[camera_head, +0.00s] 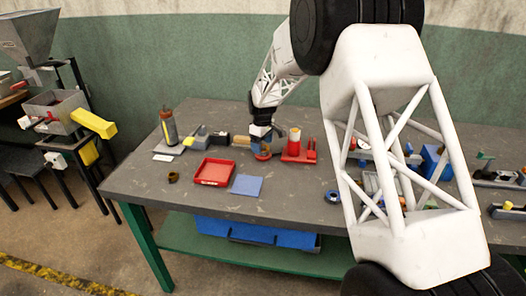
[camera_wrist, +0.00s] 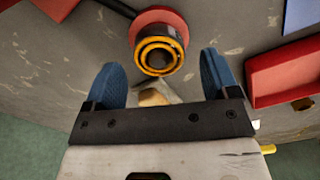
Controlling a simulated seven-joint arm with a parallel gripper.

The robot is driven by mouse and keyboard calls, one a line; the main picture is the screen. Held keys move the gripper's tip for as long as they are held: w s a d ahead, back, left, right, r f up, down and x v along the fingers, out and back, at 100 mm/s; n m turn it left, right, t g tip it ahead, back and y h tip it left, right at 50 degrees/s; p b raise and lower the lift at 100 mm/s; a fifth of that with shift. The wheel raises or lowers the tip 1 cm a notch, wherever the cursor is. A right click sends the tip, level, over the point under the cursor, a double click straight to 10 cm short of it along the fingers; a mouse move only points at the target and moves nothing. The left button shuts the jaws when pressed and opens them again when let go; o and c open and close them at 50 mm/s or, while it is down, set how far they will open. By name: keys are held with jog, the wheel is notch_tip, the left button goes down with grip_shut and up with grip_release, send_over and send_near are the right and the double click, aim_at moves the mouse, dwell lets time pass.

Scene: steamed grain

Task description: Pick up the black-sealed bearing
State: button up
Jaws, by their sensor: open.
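My gripper (camera_head: 262,148) is low over the table, left of a red stand. In the wrist view its two blue fingers (camera_wrist: 160,75) are spread apart with nothing held between them. Just beyond the fingertips in that view is a round piece with orange-yellow rings and a dark band (camera_wrist: 158,52), on a round red base (camera_wrist: 162,16). In the head view the orange-red base (camera_head: 263,156) shows under my gripper. I cannot tell for sure whether this ringed piece is the black-sealed bearing. A blue ring (camera_head: 332,196) lies further right on the table.
A red tray (camera_head: 213,172) and a blue mat (camera_head: 247,185) lie in front, with a small brownish ring (camera_head: 173,177) left of the tray. The red stand (camera_head: 298,152) is close on the right. The table's front left is mostly clear. My arm hides part of the right side.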

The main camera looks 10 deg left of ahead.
jog(key=shift+f, duration=0.9)
jog(key=c, duration=1.2)
jog(key=shift+o, duration=0.2)
jog(key=shift+r, duration=0.1)
jog(key=shift+r, duration=0.4)
notch_tip(320, 180, up, 3)
jog(key=shift+f, duration=0.1)
jog(key=s+d, duration=0.2)
jog(key=s, duration=0.3)
jog(key=s+d, duration=0.2)
jog(key=s, duration=0.2)
jog(key=s+d+r, duration=0.1)
jog(key=s+d, duration=0.1)
jog(key=s, duration=0.3)
jog(key=shift+s+r, duration=0.1)
jog(key=shift+s, duration=0.25)
